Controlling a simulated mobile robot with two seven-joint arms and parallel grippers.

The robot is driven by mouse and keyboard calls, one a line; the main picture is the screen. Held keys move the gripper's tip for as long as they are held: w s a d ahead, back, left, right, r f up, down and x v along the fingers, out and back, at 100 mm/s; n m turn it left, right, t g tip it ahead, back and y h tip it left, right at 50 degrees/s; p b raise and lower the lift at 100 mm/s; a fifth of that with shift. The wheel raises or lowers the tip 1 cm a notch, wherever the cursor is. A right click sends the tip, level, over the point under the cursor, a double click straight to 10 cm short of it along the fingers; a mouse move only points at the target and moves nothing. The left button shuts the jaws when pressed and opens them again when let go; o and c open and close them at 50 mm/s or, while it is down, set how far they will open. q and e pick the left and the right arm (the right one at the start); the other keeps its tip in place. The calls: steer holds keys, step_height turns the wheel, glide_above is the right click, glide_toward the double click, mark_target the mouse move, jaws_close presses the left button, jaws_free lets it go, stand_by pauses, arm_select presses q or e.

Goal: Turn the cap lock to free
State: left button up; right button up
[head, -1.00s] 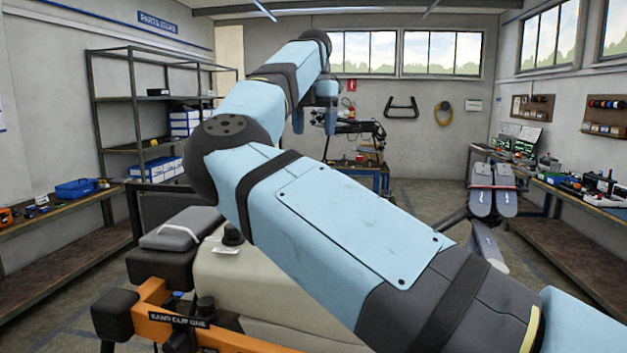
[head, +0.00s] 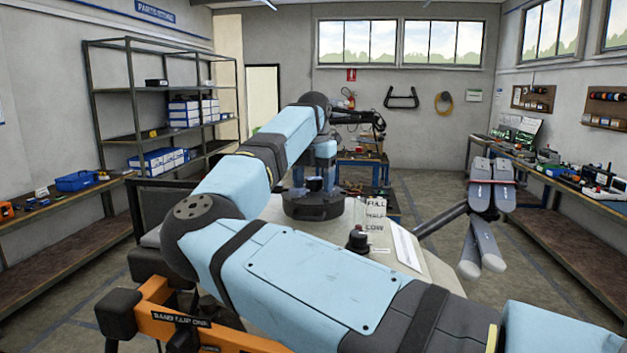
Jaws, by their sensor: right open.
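The cream tank (head: 420,262) of the spray drone stands in front of me, partly hidden behind my right arm. A wide round black cap (head: 314,209) sits on its top. My right arm reaches over the tank and bends down, with my right gripper (head: 316,186) pointing down right above the cap. The gripper is open; whether its fingers touch the cap is too small to tell. A small black knob with a reddish top (head: 357,240) stands on the tank nearer to me. I cannot tell which part is the cap lock. My left gripper is out of view.
A level label reading FULL, HALF, LOW (head: 375,215) is on the tank. Folded grey drone arms (head: 490,190) stand at the right. An orange frame (head: 180,322) is at the front left. Shelves (head: 135,92) and benches line the walls.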

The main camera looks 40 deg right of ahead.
steer(key=c, duration=0.9)
steer(key=shift+c, duration=0.2)
